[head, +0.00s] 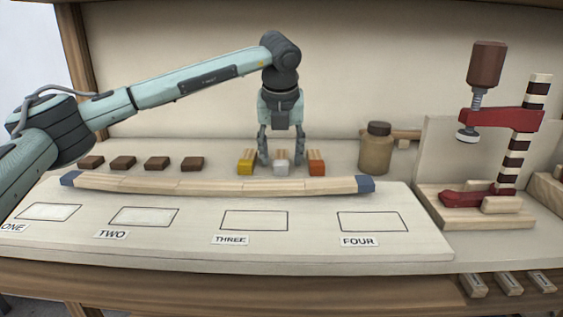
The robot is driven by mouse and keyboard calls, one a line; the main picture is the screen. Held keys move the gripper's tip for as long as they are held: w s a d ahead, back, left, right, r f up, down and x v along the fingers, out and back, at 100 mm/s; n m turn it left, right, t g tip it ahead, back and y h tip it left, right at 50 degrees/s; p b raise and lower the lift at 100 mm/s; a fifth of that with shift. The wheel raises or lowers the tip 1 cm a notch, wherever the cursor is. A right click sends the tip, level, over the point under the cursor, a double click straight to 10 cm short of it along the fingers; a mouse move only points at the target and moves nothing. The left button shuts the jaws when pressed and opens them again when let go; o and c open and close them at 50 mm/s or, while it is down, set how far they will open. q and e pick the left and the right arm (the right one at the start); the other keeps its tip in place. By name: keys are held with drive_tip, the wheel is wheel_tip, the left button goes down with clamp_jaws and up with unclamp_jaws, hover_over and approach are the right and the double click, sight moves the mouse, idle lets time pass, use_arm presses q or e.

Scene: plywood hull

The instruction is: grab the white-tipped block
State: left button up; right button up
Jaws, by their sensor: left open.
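The white-tipped block (281,167) lies on the bench between a yellow-tipped block (246,166) on its left and an orange-tipped block (316,167) on its right. Its pale front end faces me, and its wooden body runs back from it. My left gripper (281,160) points straight down over this row. Its fingers are apart, with one on each side of the white-tipped block. I cannot tell whether either finger touches the block. My right gripper is not in view.
A long curved wooden strip with blue ends (215,185) lies in front of the blocks, on a board (300,250) with several marked boxes. Several dark brown blocks (157,163) sit to the left. A brown jar (376,148) and a red clamp (500,119) stand to the right.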

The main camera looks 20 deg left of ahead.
use_arm(q)
drive_tip(key=shift+f+b, duration=0.3)
idle(0.5)
clamp_jaws()
